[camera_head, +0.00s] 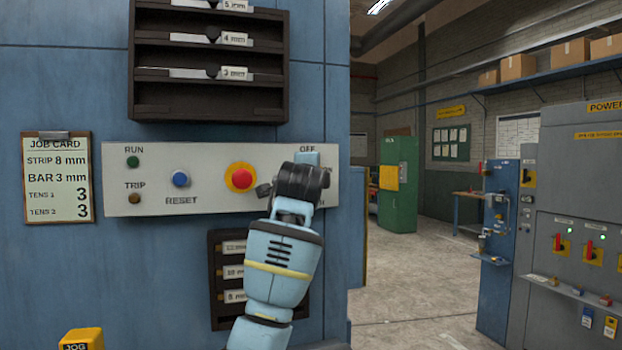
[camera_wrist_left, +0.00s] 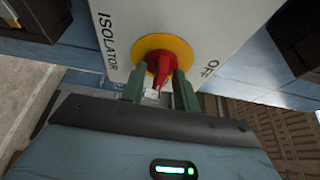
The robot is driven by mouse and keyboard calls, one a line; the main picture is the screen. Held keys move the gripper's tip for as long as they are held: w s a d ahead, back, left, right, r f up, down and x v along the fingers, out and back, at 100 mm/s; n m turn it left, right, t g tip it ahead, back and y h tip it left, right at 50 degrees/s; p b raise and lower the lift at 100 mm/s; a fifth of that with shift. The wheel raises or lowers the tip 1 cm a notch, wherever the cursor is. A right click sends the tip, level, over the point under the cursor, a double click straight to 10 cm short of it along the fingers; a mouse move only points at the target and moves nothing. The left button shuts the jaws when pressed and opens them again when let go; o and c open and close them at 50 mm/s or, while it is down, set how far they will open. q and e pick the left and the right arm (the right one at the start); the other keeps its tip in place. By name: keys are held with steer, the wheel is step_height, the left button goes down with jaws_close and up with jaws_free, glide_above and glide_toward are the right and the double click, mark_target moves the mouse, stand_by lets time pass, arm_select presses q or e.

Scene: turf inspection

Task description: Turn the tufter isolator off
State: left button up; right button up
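The isolator is a red handle (camera_wrist_left: 160,68) on a round yellow plate (camera_wrist_left: 151,45), on a pale panel marked ISOLATOR and OFF in the left wrist view. My left gripper (camera_wrist_left: 160,82) has its two green fingers apart, one on each side of the handle. Thin gaps seem to show beside the handle; firm contact cannot be seen. In the head view my left arm reaches up to the right end of the control panel (camera_head: 215,195), just below the OFF label (camera_head: 307,149). My wrist hides the isolator there. My right gripper is out of view.
Left of my wrist, the panel carries a red stop button on yellow (camera_head: 241,177), a blue RESET button (camera_head: 180,179) and small RUN and TRIP lamps. A dark rack (camera_head: 208,104) is above, a smaller rack (camera_head: 217,290) below. Open floor (camera_head: 420,280) lies right.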

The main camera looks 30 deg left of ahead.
arm_select(q)
jaws_close()
steer(key=shift+f+n, duration=0.1)
steer(key=shift+n, duration=0.2)
steer(key=shift+w+d+f+n+g+y+b, duration=0.2)
steer(key=shift+n+y+b, duration=1.1)
steer(key=shift+n, duration=2.35)
steer(key=shift+s+a+n+g+y+b, duration=0.1)
steer(key=shift+n+g+y+b, duration=0.25)
steer(key=shift+n+y+b, duration=2.15)
steer(key=shift+w+d+f+n+g+y+p, duration=0.2)
steer(key=shift+n+y+p, duration=0.45)
steer(key=shift+n, duration=4.2)
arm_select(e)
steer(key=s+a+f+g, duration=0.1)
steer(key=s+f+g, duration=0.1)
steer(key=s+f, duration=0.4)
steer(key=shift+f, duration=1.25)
arm_select(q)
steer(key=shift+s+a+r, duration=0.1)
steer(key=shift+r, duration=0.05)
